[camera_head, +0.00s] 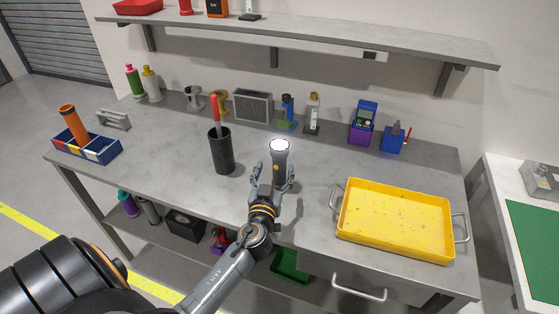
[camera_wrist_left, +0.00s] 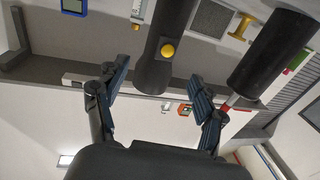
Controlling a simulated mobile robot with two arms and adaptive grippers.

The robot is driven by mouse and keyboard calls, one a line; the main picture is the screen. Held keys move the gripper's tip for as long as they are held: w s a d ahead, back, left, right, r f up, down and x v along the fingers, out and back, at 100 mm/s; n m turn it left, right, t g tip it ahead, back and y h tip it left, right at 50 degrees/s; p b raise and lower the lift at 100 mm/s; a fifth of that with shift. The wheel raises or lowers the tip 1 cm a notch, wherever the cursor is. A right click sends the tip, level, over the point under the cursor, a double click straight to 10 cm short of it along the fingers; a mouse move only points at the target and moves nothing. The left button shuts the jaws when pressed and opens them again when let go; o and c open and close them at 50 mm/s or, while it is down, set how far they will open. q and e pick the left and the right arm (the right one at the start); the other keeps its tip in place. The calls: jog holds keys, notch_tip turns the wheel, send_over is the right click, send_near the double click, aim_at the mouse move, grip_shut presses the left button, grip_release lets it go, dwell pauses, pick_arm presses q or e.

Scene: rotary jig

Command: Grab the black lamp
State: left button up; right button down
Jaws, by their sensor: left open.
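The black lamp (camera_head: 280,155) is a dark flashlight standing upright on the workbench, its round top glowing white. It also shows in the left wrist view (camera_wrist_left: 163,40), with a yellow button on its side; that view looks upside down. My left gripper (camera_head: 272,178) is open at the lamp's near side. In the left wrist view its fingers (camera_wrist_left: 158,90) are spread to either side of the lamp's line, with clear gaps and no visible contact. The lamp's lower part is partly hidden by the gripper in the head view. My right gripper is not in view.
A black cup (camera_head: 221,152) with a red-handled tool stands left of the lamp. A yellow tray (camera_head: 397,247) lies at the right front. Bottles, a grey speaker-like box (camera_head: 253,106) and blue devices line the back. A shelf (camera_head: 320,36) hangs above. Bare bench lies right of the lamp.

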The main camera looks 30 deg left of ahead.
aim_at(278, 162)
pick_arm(q)
jog(key=p+x, duration=0.2)
jog(key=x, duration=0.3)
jog(key=shift+w+d+f, duration=0.1)
jog(key=shift+w+d, duration=0.05)
jog(key=shift+w, duration=0.05)
jog(key=shift+w+a+f, duration=0.15)
jog(key=shift+w+a, duration=0.05)
jog(key=shift+w, duration=0.3)
jog(key=shift+c, duration=0.8)
jog(key=c, duration=1.1)
jog(key=shift+c, duration=0.3)
